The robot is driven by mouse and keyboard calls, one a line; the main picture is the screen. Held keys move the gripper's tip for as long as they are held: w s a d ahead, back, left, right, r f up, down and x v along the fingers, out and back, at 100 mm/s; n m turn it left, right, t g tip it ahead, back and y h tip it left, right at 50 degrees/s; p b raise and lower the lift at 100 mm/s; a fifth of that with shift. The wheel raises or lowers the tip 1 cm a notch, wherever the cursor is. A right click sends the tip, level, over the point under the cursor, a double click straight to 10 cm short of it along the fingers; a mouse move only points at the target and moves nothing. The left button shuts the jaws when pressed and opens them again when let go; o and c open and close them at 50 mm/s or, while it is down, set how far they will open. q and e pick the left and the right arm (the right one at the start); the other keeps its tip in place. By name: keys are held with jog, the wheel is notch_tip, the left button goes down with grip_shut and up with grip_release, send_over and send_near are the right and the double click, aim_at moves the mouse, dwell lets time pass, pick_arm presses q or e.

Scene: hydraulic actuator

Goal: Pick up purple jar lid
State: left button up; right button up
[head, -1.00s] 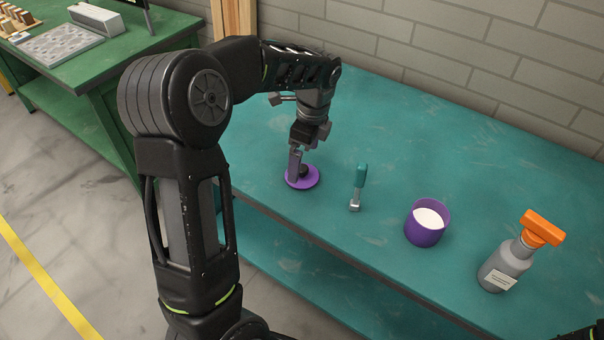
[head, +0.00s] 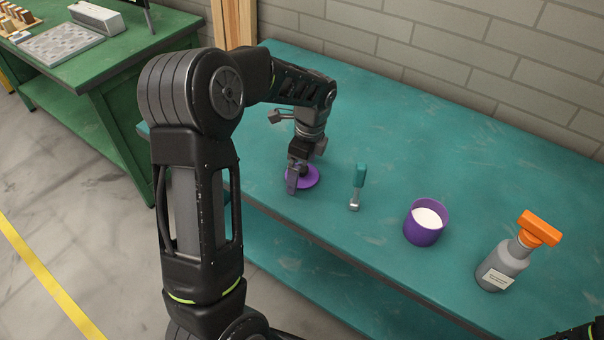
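The purple jar lid (head: 311,181) lies flat on the teal table, towards its left end. Its dark knob is mostly hidden behind my gripper. My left gripper (head: 298,180) points down over the lid, with one finger in front of the knob. The other finger is hidden, so I cannot tell whether it grips the knob. The open purple jar (head: 424,228), with white contents, stands further right. Only a small dark part of my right arm (head: 594,331) shows at the bottom right corner; its gripper is out of view.
A grey spray bottle with an orange head (head: 508,262) stands at the right. A brick wall runs behind. A green bench (head: 110,65) stands at the far left.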

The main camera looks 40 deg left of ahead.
aim_at(303, 168)
pick_arm(q)
jog(key=c, duration=1.3)
jog(key=shift+r, duration=0.1)
notch_tip(303, 168, up, 10)
jog(key=shift+f+b, duration=0.1)
jog(key=shift+b, duration=0.35)
jog(key=shift+d, duration=0.1)
